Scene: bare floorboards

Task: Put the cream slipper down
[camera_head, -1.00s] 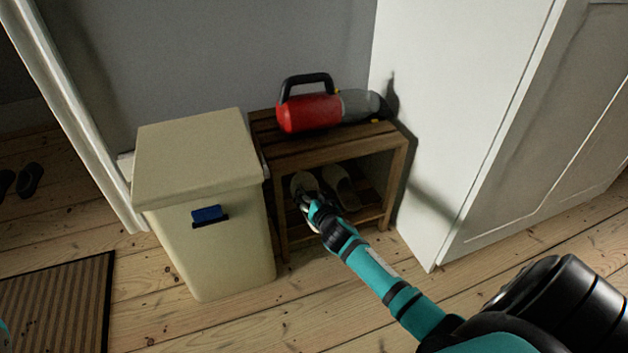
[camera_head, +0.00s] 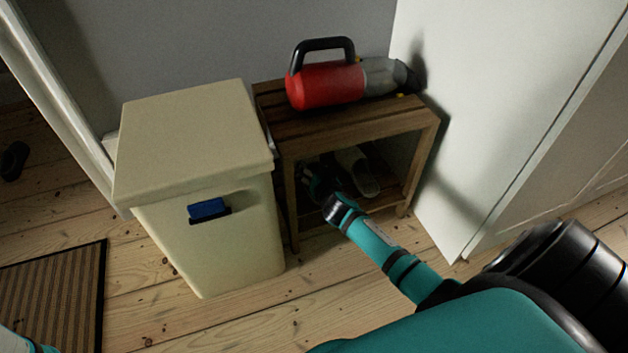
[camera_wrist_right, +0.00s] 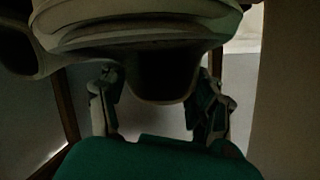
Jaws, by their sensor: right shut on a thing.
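My right gripper (camera_head: 316,178) reaches into the open front of the wooden shoe rack (camera_head: 355,128). It is shut on the cream slipper, which is mostly hidden by the gripper and shadow in the head view. In the right wrist view the cream slipper (camera_wrist_right: 130,30) fills the top, with the fingers of my right gripper (camera_wrist_right: 158,100) on either side of its lower part. A second pale slipper (camera_head: 357,172) lies inside the rack, just right of the gripper. Whether the held slipper touches the shelf cannot be told. My left gripper is out of view.
A red and grey handheld vacuum (camera_head: 335,84) lies on the rack's top. A cream bin (camera_head: 215,250) with a blue clip stands close to the rack's left. A white cabinet (camera_head: 500,110) stands on its right. A striped mat (camera_head: 55,295) lies at lower left.

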